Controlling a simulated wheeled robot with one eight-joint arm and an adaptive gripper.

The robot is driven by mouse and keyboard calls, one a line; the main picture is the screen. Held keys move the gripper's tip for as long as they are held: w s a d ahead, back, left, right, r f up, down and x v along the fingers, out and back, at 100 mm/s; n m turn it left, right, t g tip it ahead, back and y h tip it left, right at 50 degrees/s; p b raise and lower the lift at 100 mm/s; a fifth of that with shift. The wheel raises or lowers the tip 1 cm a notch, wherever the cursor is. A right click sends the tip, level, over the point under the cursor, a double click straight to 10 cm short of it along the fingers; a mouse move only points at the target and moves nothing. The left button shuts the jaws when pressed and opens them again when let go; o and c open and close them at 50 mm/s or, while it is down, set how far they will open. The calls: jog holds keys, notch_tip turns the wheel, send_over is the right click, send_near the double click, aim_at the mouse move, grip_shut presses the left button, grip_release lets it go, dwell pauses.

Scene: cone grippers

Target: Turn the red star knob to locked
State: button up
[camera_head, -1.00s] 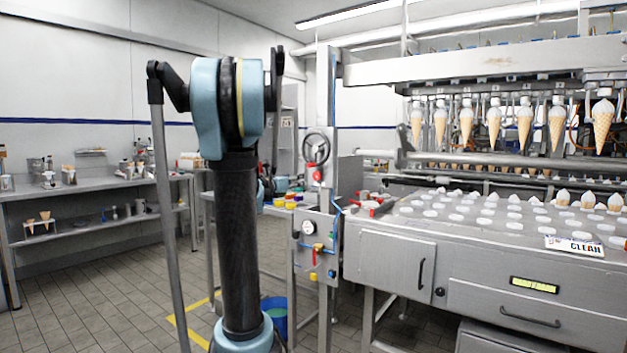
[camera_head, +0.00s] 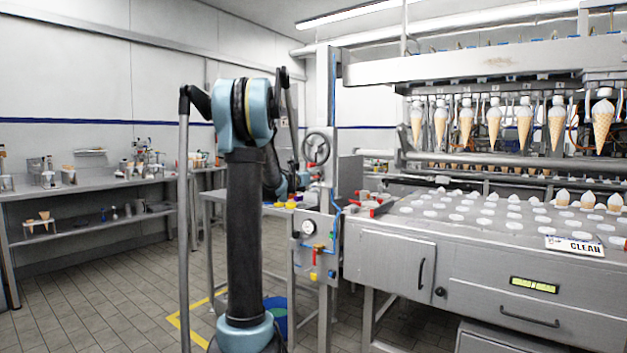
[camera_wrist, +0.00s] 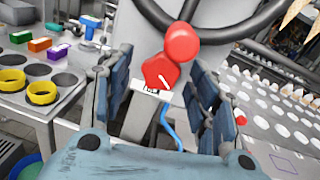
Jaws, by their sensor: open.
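The red star knob (camera_wrist: 160,72) is in the middle of the wrist view on a grey post, with a short white mark on its face. A white label (camera_wrist: 151,90) with dark print sits just below it; I cannot read it. A round red ball (camera_wrist: 182,43) shows just above and right of the knob. My gripper (camera_wrist: 163,68) is open, with one finger on each side of the knob and gaps to both.
A dark handwheel (camera_head: 316,148) is on the post above. A panel (camera_head: 318,245) with a gauge and coloured valves is below. A table with yellow rings (camera_wrist: 42,93) stands left, the cone machine's tray (camera_wrist: 285,125) right. A blue hose (camera_wrist: 168,125) runs below the knob.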

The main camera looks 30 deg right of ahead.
jog(key=shift+w+d, duration=0.3)
jog(key=shift+d, duration=0.3)
jog(key=shift+c, duration=0.6)
jog(key=c, duration=0.9)
jog(key=shift+m, duration=0.3)
jog(key=shift+c, duration=0.2)
jog(key=shift+m+h, duration=0.4)
jog(key=shift+m, duration=3)
